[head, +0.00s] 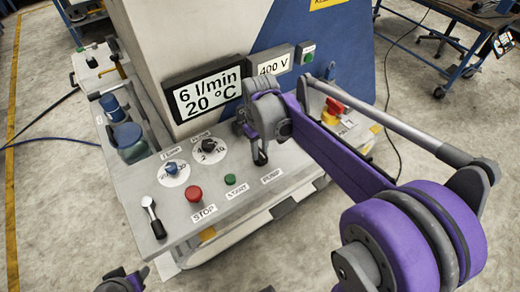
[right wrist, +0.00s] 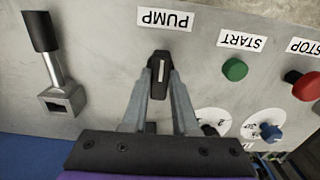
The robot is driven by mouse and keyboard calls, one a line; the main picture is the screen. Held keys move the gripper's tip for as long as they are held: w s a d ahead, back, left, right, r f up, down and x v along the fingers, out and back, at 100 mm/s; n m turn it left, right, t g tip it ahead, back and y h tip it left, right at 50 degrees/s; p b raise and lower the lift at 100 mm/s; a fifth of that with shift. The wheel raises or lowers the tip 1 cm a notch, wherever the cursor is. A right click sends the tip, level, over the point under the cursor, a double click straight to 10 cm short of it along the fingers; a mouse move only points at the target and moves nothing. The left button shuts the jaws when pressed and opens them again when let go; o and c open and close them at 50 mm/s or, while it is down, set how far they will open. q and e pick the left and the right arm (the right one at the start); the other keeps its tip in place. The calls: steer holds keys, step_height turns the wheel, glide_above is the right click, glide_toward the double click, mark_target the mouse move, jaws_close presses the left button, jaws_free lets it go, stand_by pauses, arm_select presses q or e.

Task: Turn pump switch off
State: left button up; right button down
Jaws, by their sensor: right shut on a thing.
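The pump switch (right wrist: 159,66) is a black knob with a white line, beside the PUMP label (right wrist: 165,18) in the right wrist view. The white line runs nearly straight up and down in that view. My right gripper (right wrist: 160,84) is shut on the switch, one finger on each side. In the head view the right gripper (head: 261,152) reaches down to the panel just above the PUMP label (head: 271,176) and mostly hides the switch. Part of my left gripper (head: 124,281) shows at the bottom edge of the head view; its jaws are unclear.
A green START button (head: 230,179), a red STOP button (head: 194,194), and blue (head: 172,168) and black (head: 209,147) dials sit left of the switch. A lever (right wrist: 54,65) stands on its other side. A display (head: 207,93) reads 6 l/min, 20 °C.

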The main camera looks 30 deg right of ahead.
mark_target(260, 153)
steer(key=c, duration=0.7)
jaws_free()
steer(key=shift+r, duration=0.1)
step_height(260, 153, up, 11)
steer(key=shift+f+p, duration=0.15)
steer(key=shift+p, duration=0.2)
